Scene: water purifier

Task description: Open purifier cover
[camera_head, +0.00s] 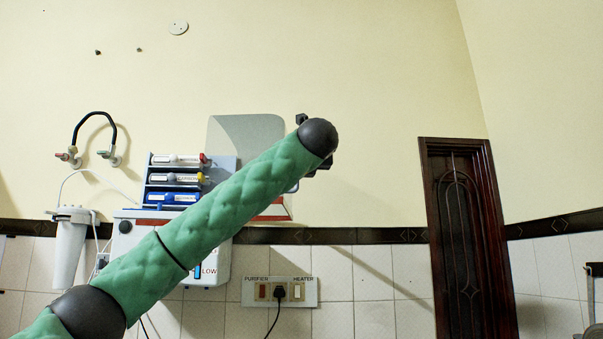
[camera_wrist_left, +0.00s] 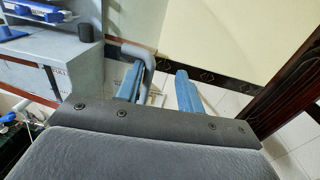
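The water purifier (camera_head: 217,265) hangs on the wall, with several filter cartridges (camera_head: 174,178) exposed at its upper left. Its translucent grey cover (camera_head: 232,130) stands swung out to the right of the cartridges. My green left arm crosses in front and hides much of the purifier and the cover's lower part. In the left wrist view, my left gripper (camera_wrist_left: 159,72) has its two blue fingers apart. A grey curved bar (camera_wrist_left: 146,54) lies beside the left finger; contact is unclear. The purifier body (camera_wrist_left: 75,62) is at left there. My right gripper is not in view.
A white filter canister (camera_head: 69,250) and wall taps (camera_head: 113,155) are left of the purifier. A socket panel (camera_head: 280,291) with a plugged cord sits below. A dark wooden door (camera_head: 468,240) stands at right.

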